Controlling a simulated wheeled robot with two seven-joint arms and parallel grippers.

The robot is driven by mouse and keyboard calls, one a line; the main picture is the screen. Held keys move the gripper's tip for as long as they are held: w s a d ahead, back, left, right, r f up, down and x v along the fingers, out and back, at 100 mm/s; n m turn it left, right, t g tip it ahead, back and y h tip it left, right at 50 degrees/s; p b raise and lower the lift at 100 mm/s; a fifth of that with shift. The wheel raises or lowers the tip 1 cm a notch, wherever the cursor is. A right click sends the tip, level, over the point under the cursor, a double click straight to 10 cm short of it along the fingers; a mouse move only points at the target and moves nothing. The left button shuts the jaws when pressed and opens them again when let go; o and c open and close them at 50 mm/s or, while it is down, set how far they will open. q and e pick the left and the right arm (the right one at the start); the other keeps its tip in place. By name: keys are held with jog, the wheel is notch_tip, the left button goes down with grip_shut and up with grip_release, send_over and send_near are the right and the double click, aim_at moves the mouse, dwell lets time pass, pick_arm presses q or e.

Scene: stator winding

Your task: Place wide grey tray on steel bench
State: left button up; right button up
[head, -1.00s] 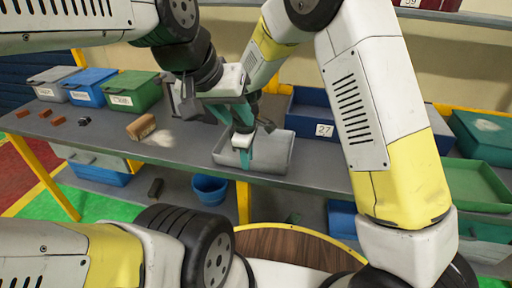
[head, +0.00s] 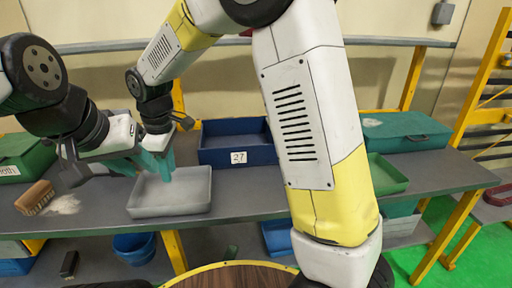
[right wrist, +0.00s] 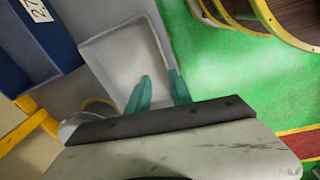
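The wide grey tray (head: 170,211) is a shallow, light grey, open box. It sits empty and level on the steel bench (head: 95,216), in front of a blue bin. My right gripper (head: 158,166) is at the tray's back-left part with teal fingers pointing down. In the right wrist view its two fingers (right wrist: 158,92) are apart with nothing clamped between them, near the tray wall (right wrist: 163,48). My left gripper (head: 118,167) is close beside the right one, at the tray's left; its fingers partly overlap other parts, so its opening is unclear.
The blue bin (head: 238,157) marked 27 stands behind the tray. A brown brush (head: 35,198) lies left. Green containers (head: 405,131) stand right. A blue bucket (head: 134,248) is below the bench.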

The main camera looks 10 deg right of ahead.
jog(key=s+d+r+m+t+y, duration=0.1)
jog(key=s+d+r+m, duration=0.1)
jog(key=d+r+m, duration=0.45)
jog(key=s+d+r+m+t+y, duration=0.1)
jog(key=s+d+r, duration=0.25)
jog(key=d, duration=0.65)
jog(key=s+d+r+m+t, duration=0.2)
jog(key=s+d+m+t, duration=0.1)
jog(key=s+d+m, duration=0.5)
jog(key=s+d, duration=0.2)
jog(key=shift+d, duration=0.3)
